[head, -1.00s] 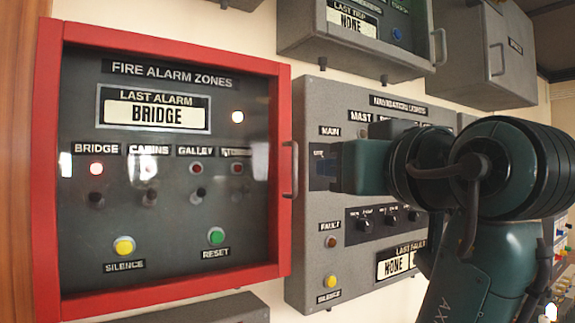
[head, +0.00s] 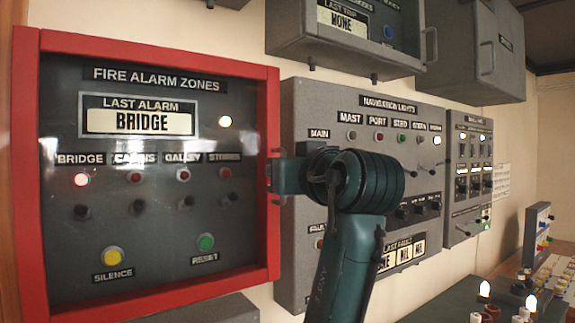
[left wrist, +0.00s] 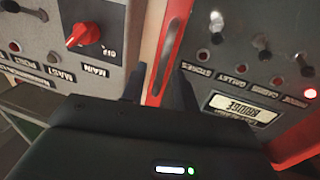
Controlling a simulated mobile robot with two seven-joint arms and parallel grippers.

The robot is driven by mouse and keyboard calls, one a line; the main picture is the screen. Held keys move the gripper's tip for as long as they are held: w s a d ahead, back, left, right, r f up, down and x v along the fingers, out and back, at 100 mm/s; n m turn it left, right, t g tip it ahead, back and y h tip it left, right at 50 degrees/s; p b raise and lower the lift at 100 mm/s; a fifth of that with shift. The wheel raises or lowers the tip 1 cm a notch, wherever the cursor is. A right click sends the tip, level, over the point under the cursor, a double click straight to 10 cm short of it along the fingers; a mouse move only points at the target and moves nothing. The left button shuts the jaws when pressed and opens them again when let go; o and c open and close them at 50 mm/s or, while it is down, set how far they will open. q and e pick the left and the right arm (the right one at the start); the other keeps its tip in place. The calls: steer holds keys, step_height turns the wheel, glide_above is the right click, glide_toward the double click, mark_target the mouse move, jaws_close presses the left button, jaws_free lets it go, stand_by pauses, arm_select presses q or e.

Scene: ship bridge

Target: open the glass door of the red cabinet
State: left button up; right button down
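The red cabinet (head: 24,190) is on the wall at the left of the head view. Its red-framed glass door (head: 150,235) looks shut over the fire alarm panel. The upright door handle (head: 274,190) is on the door's right edge, partly hidden by my left gripper (head: 276,173). In the left wrist view, the handle (left wrist: 172,45) shows as a long bar between the two dark fingers of my left gripper (left wrist: 160,90). The fingers are apart, with gaps beside the handle. My right gripper is in neither view.
A grey navigation lights cabinet (head: 300,110) is close to the right of the red one, behind my left wrist. Other grey cabinets (head: 470,60) hang above. A console (head: 455,300) with knobs and lamps is at lower right.

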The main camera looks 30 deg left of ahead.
arm_select(q)
steer(key=shift+c, duration=0.4)
jaws_close()
